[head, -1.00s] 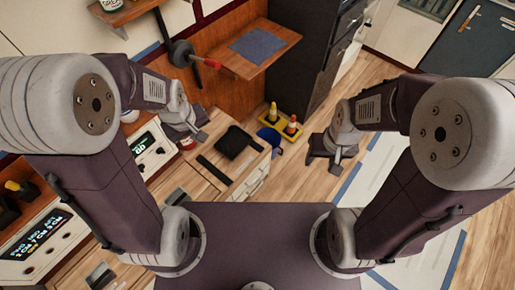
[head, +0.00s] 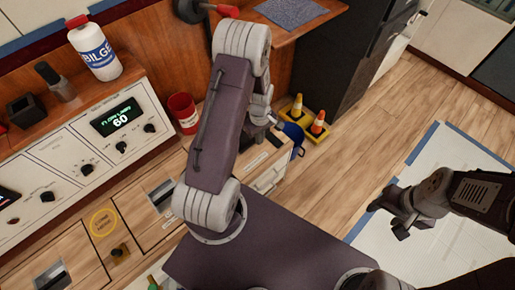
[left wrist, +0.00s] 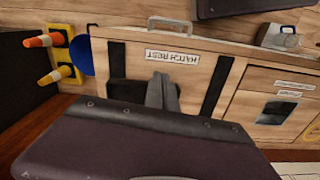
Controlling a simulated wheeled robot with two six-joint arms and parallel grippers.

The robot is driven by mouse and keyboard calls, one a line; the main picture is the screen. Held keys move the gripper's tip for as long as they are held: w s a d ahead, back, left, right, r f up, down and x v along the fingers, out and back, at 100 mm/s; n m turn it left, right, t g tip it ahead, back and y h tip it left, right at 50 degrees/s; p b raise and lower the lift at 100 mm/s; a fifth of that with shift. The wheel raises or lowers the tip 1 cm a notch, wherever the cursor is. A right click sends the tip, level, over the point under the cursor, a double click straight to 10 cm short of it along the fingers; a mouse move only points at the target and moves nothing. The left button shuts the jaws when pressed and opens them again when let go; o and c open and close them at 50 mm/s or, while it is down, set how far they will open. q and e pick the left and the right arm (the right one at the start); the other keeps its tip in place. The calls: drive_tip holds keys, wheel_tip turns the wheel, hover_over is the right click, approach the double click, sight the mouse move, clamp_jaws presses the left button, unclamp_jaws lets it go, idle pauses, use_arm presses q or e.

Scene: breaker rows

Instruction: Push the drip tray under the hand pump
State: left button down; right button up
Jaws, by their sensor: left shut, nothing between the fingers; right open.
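A flat black piece (left wrist: 128,91), possibly the drip tray, lies on the wooden hatch rest (left wrist: 150,75) in the left wrist view. The fingers of my left gripper (left wrist: 162,92) partly cover it, and I cannot tell whether they touch it. In the head view my left arm hides most of that worktop. My left gripper (head: 268,122) is shut and empty there. A dark round part with a red-ended handle (head: 228,11), possibly the hand pump, shows at the wall, cut by the top edge. My right gripper (head: 388,217) is open and empty above the floor at right.
A red mug (head: 184,112) stands on the worktop left of my left arm. A white bilge bottle (head: 95,50) stands on the ledge above a control panel (head: 65,175).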

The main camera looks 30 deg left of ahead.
sight(255, 151)
use_arm(q)
wheel_tip(255, 151, down, 11)
drive_tip(key=b, duration=0.4)
drive_tip(key=shift+r, duration=0.15)
drive_tip(key=a, duration=0.1)
drive_tip(key=w+a, duration=0.1)
drive_tip(key=shift+w+a+r+b, duration=0.1)
drive_tip(key=shift+a+r+b, duration=0.2)
drive_tip(key=shift+a, duration=0.05)
drive_tip(key=shift+w+a+r, duration=0.15)
drive_tip(key=shift+w+a, duration=0.05)
drive_tip(key=shift+a, duration=0.3)
